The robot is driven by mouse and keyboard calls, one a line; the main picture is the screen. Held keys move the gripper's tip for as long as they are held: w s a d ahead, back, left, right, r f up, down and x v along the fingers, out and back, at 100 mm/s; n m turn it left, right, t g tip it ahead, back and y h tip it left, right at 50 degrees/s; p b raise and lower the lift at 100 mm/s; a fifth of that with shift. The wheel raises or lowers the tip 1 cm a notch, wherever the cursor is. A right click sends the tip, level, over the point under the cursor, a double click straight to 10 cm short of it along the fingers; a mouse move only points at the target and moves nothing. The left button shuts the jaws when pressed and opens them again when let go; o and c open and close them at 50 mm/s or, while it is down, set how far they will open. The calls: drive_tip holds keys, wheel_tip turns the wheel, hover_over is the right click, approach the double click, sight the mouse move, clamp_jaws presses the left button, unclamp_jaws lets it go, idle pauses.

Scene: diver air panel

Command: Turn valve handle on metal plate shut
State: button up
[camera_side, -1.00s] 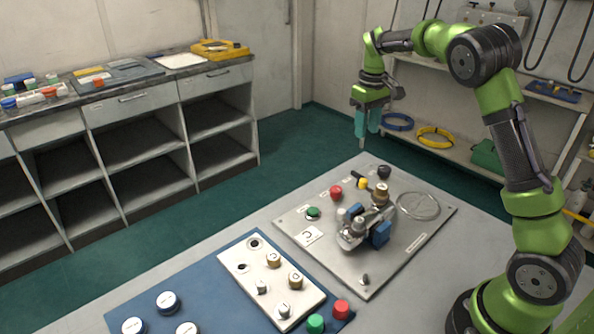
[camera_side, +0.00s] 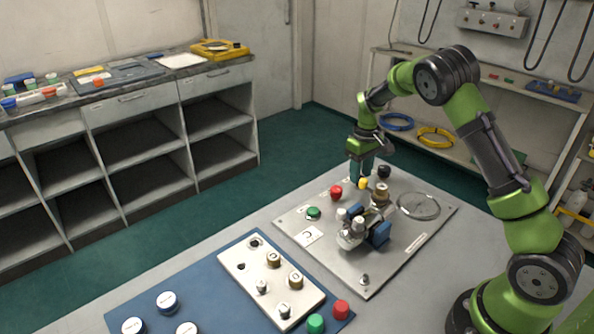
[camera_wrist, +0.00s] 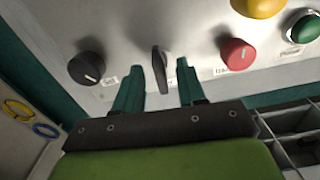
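The valve handle (camera_wrist: 160,70) is a dark, narrow lever on the metal plate (camera_side: 330,260). In the wrist view it stands between the two teal fingers of my gripper (camera_wrist: 158,64), with a gap visible on each side. My gripper is open. In the side view my gripper (camera_side: 360,184) points down at the far edge of the plate, and its fingers hide the handle. Whether the fingertips are level with the handle is hard to tell.
A black knob (camera_wrist: 87,68) and a red knob (camera_wrist: 237,52) flank the handle. A yellow knob (camera_side: 363,184) and a green button (camera_side: 313,213) are near. A metal clamp-like assembly with blue parts (camera_side: 380,233) occupies the plate's middle. A blue mat (camera_side: 205,285) lies left.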

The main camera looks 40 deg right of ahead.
clamp_jaws()
drive_tip(key=shift+m, duration=0.4)
drive_tip(key=m, duration=0.2)
drive_tip(key=shift+r+m, duration=0.1)
drive_tip(key=shift+m, duration=0.3)
drive_tip(key=m, duration=0.4)
drive_tip(key=shift+m, duration=0.3)
drive_tip(key=m, duration=0.4)
drive_tip(key=shift+m, duration=0.3)
drive_tip(key=shift+s+m, duration=0.1)
drive_tip(key=shift+m, duration=2)
drive_tip(key=shift+d, duration=0.1)
